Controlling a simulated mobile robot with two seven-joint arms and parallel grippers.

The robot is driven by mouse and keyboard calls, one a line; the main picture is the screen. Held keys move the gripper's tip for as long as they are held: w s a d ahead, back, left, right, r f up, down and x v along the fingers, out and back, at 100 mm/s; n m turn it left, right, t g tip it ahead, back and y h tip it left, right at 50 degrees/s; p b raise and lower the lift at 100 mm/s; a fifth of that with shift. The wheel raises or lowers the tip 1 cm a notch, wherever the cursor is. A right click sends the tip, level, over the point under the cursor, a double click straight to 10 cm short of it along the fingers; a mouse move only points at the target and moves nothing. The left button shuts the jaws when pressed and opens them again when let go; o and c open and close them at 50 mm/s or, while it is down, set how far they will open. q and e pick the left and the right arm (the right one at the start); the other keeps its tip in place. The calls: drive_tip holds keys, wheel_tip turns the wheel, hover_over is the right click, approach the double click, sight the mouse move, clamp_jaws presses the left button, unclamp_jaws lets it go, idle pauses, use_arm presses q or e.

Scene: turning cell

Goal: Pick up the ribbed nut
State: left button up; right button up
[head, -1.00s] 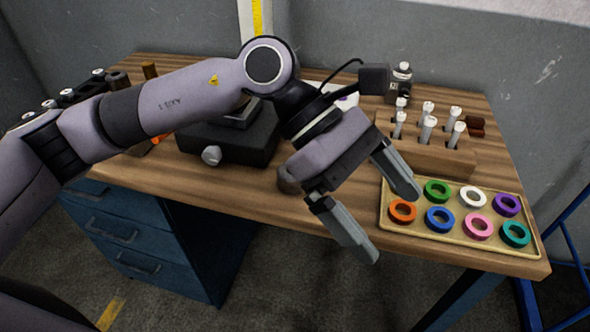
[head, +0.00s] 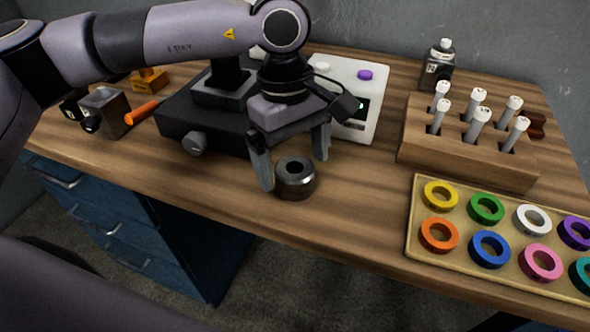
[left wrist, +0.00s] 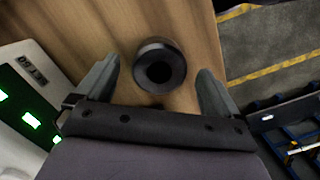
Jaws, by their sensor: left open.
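The ribbed nut (head: 294,178) is a dark metal ring with a hole in its top. It stands upright on the wooden table near the front edge in the head view. My left gripper (head: 294,172) is open, fingers pointing down, with the nut just in front of and between its fingertips as the head view shows it. In the left wrist view the nut (left wrist: 160,66) lies between and slightly beyond the two open fingers (left wrist: 160,82), apart from both. My right gripper is not in view.
A black device (head: 215,115) with a knob stands behind and left of the gripper. A white instrument (head: 345,85) stands behind it. A wooden vial rack (head: 460,165) and a tray (head: 412,225) of coloured rings are at the right. The wood right of the nut is clear.

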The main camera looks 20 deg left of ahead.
use_arm(q)
wheel_tip(320, 180, down, 2)
drive_tip(key=shift+s+f, duration=0.1)
drive_tip(key=shift+d+f, duration=0.1)
drive_tip(key=c, duration=1.2)
drive_tip(key=shift+o, duration=0.2)
